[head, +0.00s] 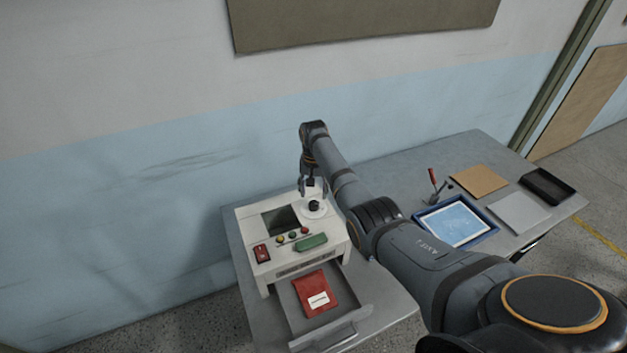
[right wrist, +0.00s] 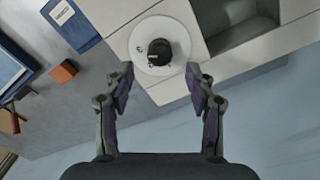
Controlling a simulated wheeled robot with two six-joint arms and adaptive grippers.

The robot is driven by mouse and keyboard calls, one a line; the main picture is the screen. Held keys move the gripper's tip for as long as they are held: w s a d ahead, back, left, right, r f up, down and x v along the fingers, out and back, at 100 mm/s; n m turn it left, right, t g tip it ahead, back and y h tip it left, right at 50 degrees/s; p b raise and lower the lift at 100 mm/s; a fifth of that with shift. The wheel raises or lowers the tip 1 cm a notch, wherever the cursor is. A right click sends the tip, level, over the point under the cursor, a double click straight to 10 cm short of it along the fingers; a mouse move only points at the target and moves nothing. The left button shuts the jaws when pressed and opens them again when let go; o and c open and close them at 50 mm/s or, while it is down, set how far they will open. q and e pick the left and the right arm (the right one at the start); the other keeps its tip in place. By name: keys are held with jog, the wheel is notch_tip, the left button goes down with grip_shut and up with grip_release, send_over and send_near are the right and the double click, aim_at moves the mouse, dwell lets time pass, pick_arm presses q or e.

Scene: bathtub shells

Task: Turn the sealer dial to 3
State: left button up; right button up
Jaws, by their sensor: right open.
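The sealer (head: 270,220) is a pale box on the left of the table. Its dial (head: 314,206) is a black knob on a round white plate at the machine's back right corner. The dial also shows in the right wrist view (right wrist: 159,52), where its markings are too small to read. My right gripper (head: 313,190) is at the dial in the head view. In the right wrist view the right gripper (right wrist: 160,78) is open, its fingers apart on either side just short of the knob, with nothing between them. My left gripper is not in view.
The sealer carries several coloured buttons, a red switch (head: 262,253) and a green part (head: 311,243). An open drawer (head: 350,306) holds a red packet (head: 315,292). To the right are a blue-rimmed tray (head: 487,236), a brown board (head: 479,180) and a black tray (head: 547,186).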

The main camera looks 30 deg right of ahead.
aim_at(314, 203)
notch_tip(314, 203, up, 7)
jog(key=shift+f, duration=0.1)
dwell(0.5)
